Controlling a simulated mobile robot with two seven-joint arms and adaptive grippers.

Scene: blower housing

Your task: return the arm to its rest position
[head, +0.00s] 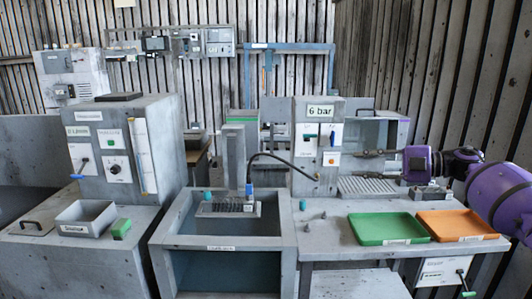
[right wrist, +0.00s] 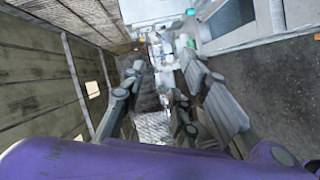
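My right arm (head: 498,192), purple and black, comes in from the right in the head view. My right gripper (head: 358,164) points left, above the back of the right-hand bench, in front of the grey panel marked "6 bar" (head: 320,125). Its two fingers are spread apart with nothing visible between them. In the right wrist view the gripper (right wrist: 162,75) also shows its fingers apart and empty. My left gripper is not in view.
A green tray (head: 388,229) and an orange tray (head: 457,224) lie on the right bench (head: 330,244) below the arm. A ribbed plate (head: 372,187) lies under the gripper. A dark hose (head: 285,158) curves from the panel to the open-topped box (head: 223,243).

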